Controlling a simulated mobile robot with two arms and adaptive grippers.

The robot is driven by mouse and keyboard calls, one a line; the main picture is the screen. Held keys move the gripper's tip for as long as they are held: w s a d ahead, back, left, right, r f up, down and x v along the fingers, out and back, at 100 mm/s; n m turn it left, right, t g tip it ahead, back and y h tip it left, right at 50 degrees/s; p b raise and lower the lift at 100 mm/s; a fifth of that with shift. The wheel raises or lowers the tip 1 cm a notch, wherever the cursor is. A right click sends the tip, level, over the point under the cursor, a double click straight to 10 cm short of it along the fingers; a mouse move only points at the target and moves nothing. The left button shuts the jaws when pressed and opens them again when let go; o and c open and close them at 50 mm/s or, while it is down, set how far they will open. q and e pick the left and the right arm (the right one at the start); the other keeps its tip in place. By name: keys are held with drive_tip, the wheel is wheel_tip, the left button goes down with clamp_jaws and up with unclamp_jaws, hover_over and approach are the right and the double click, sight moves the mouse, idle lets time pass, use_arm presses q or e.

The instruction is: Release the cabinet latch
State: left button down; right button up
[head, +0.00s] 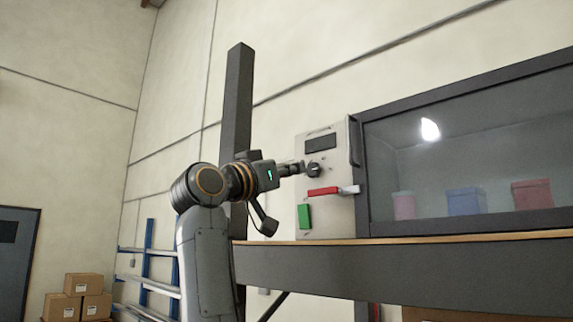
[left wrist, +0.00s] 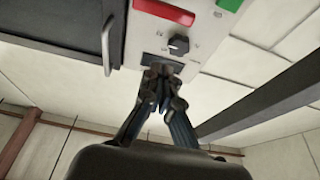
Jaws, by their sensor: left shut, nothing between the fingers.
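The cabinet (head: 363,193) has a pale control panel (head: 333,218) on its left side. The panel carries a dark display (head: 321,143), a black knob (head: 314,170), a red bar with a grey end (head: 322,191) and a green block (head: 304,216). I cannot tell for sure which part is the latch. My left gripper (head: 298,168) is shut and empty, close to the knob in the head view. In the left wrist view its fingertips (left wrist: 161,72) overlap the display, beside the knob (left wrist: 179,45); contact cannot be told. The red bar (left wrist: 164,12) lies farther off. My right gripper is not in view.
The cabinet window shows a pink container (head: 404,206), a blue box (head: 466,201) and a red box (head: 532,194). A dark handle (head: 355,142) sits beside the panel. A dark post (head: 237,100) stands behind my arm. The cabinet rests on a bench (head: 450,268).

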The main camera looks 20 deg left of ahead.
sight(335, 192)
use_arm(q)
drive_tip(key=p+x, duration=0.1)
drive_tip(key=x, duration=0.1)
drive_tip(key=p+x, duration=0.1)
drive_tip(key=x, duration=0.1)
drive_tip(key=p+x, duration=0.1)
drive_tip(key=x, duration=0.1)
drive_tip(key=shift+s+d+r, duration=0.1)
drive_tip(key=shift+r, duration=0.2)
wheel_tip(335, 192, down, 5)
drive_tip(key=shift+r, duration=0.15)
drive_tip(key=shift+a, duration=0.2)
